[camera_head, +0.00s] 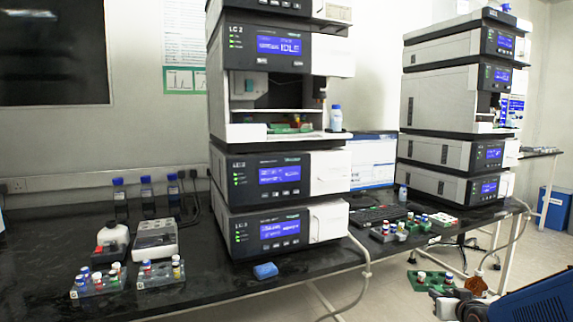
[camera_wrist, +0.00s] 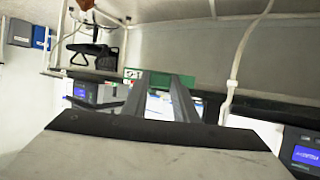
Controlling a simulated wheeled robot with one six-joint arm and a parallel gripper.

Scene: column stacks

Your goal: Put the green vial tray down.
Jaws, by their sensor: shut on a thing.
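The fingers hide part of the tray there.
The dark bench top (camera_head: 200,285) has free room at front centre, around a blue cloth-like item (camera_head: 265,270). Grey vial trays (camera_head: 160,284) stand at left. More vial trays (camera_head: 388,234) and a keyboard (camera_head: 368,217) stand at right. Tall instrument stacks (camera_head: 274,190) rise behind.

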